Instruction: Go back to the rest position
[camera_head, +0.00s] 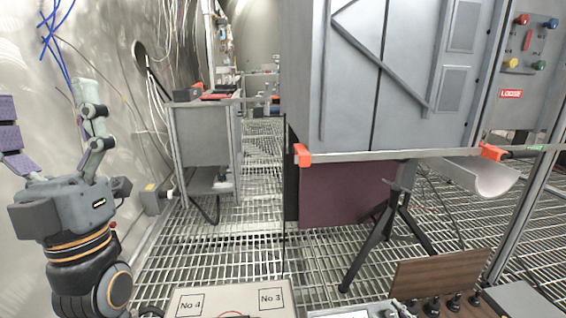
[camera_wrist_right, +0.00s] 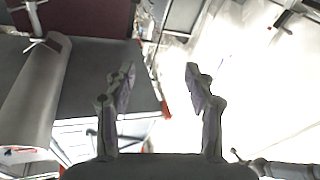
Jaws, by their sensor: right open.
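A grey table (camera_head: 205,135) stands behind on the grating floor (camera_head: 235,255). Blue cables hang above my gripper.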

